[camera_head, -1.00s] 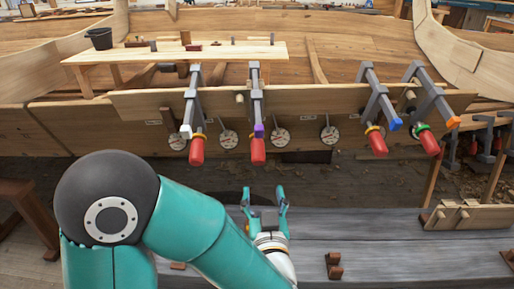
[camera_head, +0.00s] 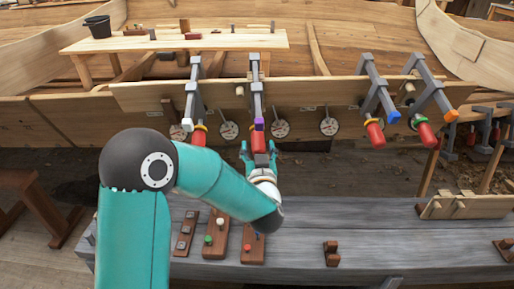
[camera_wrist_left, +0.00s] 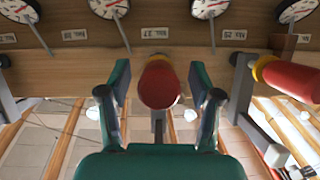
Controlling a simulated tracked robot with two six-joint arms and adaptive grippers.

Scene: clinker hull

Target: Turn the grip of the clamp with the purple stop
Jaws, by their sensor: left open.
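The clamp with the purple stop (camera_head: 259,124) hangs on the plank edge of the hull, second from the left in the head view. Its red grip (camera_head: 258,141) points down towards me. My left gripper (camera_head: 258,151) is just below it, fingers up and open. In the left wrist view the red grip (camera_wrist_left: 159,86) sits end-on between the two spread fingers, with a gap on each side. The purple stop is not visible in the wrist view. My right gripper is not in view.
The clamp with the white stop (camera_head: 187,125) hangs close on the left; its red grip (camera_wrist_left: 293,78) is at the wrist view's right. Clamps with blue (camera_head: 393,117) and orange (camera_head: 451,115) stops hang further right. Round gauges (camera_head: 280,129) line the hull. A grey bench (camera_head: 380,245) lies below.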

